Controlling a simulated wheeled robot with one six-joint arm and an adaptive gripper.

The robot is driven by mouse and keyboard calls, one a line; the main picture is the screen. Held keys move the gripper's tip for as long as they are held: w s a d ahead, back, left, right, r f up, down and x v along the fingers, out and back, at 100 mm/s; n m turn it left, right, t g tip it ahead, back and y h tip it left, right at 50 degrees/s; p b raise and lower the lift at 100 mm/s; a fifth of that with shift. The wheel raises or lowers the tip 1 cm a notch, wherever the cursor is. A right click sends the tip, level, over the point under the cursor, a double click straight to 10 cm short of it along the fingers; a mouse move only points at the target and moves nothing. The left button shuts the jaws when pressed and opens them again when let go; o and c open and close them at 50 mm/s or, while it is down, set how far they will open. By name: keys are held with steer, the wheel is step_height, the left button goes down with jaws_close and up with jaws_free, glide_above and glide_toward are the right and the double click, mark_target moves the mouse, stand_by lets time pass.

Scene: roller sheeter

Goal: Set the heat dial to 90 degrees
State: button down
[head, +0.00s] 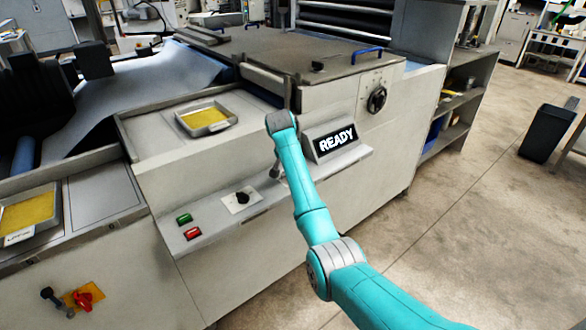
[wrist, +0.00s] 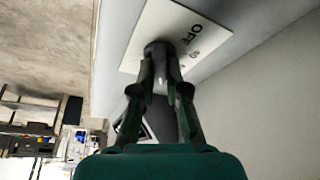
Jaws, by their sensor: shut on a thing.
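The heat dial (wrist: 157,49) is a dark round knob on a white plate (wrist: 151,24) in the wrist view. The plate reads OFF, with smaller marks beside it that are too blurred to read. My gripper (wrist: 161,78) is shut on the knob, one finger on each side. The knob's pointer is hidden, so its setting cannot be told. In the head view my gripper (head: 276,170) is mostly behind my arm, at the console by the READY display (head: 337,141); the held dial is hidden there.
Another black knob (head: 242,199) sits on a white plate left of my arm, near green (head: 184,219) and red (head: 193,234) buttons. A tray (head: 229,121) stands on the machine.

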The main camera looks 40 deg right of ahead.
steer(key=shift+m+g, duration=0.3)
steer(key=shift+m, duration=0.2)
steer(key=c, duration=1.2)
jaws_free()
steer(key=v, duration=1.2)
steer(key=shift+a, duration=0.1)
